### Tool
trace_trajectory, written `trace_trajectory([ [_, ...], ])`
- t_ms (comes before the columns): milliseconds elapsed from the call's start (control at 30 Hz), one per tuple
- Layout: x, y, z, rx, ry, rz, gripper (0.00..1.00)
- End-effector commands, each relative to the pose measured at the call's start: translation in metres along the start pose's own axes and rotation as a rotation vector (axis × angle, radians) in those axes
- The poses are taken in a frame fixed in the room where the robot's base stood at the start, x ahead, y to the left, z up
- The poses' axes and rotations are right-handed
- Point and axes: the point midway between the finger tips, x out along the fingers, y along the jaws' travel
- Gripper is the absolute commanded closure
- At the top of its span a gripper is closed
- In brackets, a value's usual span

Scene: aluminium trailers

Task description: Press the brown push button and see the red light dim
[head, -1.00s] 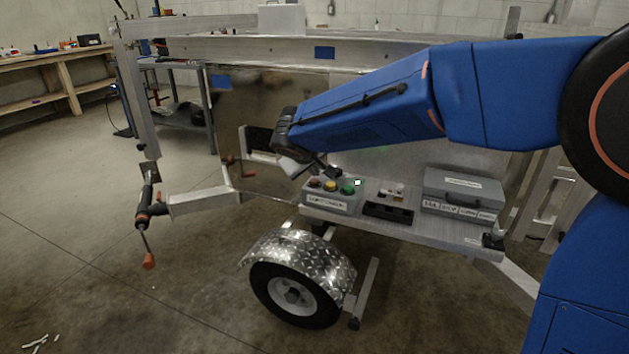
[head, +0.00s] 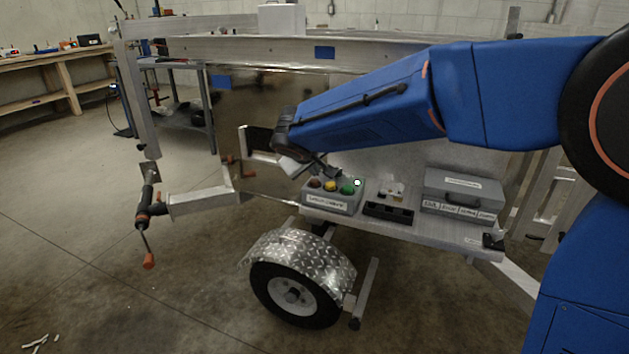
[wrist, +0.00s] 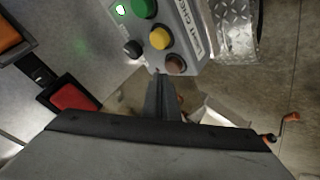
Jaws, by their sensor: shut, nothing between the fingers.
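The brown push button (head: 315,183) is the leftmost in the front row on a grey control box in the head view. In the wrist view the brown button (wrist: 175,62) is at the end of the row, just beyond my fingertips. My gripper (wrist: 161,78) is shut and empty, apart from the button as far as I can tell. In the head view my gripper (head: 328,172) is above the back of the box. I see no lit red light.
The control box (head: 330,203) also bears a yellow button (wrist: 160,38), a green button (wrist: 143,8) and a black knob (wrist: 132,49). A black tray (head: 388,213) and a grey case (head: 462,190) stand to its right on the trailer deck. A metal fender (head: 300,258) is below.

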Motion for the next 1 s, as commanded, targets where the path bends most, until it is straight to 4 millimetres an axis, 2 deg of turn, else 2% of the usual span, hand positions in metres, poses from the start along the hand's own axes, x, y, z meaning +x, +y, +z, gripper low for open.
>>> trace_trajectory([
  [1000,0.0061,-0.0045,0.0045,0.0,0.0,0.0,1.0],
])
